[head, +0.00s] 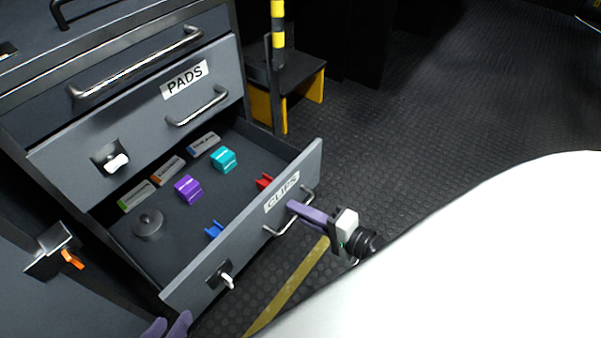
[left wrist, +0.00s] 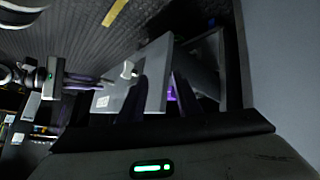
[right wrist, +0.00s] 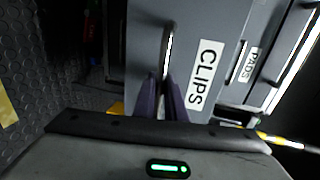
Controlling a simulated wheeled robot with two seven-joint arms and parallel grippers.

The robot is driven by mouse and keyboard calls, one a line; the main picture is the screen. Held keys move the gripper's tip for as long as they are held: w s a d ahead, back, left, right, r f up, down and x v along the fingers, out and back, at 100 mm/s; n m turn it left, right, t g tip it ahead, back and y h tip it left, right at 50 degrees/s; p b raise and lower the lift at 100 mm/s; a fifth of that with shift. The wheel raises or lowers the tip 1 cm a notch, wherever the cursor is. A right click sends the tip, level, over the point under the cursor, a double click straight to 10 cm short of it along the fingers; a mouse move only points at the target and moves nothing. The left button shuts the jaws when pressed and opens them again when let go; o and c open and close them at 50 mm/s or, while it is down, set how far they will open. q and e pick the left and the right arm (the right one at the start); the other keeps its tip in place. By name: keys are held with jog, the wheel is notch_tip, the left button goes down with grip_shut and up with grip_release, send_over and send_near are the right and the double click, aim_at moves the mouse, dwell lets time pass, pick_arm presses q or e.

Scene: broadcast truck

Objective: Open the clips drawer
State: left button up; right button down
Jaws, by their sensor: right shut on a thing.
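The clips drawer (head: 240,235) is pulled well out, and its label "CLIPS" shows in the head view and the right wrist view (right wrist: 206,74). My right gripper (head: 297,207) is shut on the drawer's bar handle (head: 283,226); in the right wrist view its purple fingers (right wrist: 167,98) close around the handle (right wrist: 167,50). A latch with a white knob (head: 226,281) sits on the drawer front, left of the label. My left gripper (head: 168,328) is at the bottom edge of the head view, near the drawer's front left corner. Its fingers are apart in the left wrist view (left wrist: 157,98).
Inside the drawer lie a purple block (head: 188,189), a teal block (head: 223,160), red (head: 264,182) and blue clips (head: 214,230), a dark round piece (head: 149,226) and several grey packs. The pads drawer (head: 140,110) above is shut. A black-and-yellow step (head: 292,85) stands behind.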

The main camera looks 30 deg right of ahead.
jog(key=c, duration=1.8)
grip_release()
jog(key=shift+c, duration=0.2)
pick_arm(q)
jog(key=shift+s+f, duration=0.1)
jog(key=shift+s, duration=0.1)
pick_arm(e)
jog(key=shift+s+d, duration=0.1)
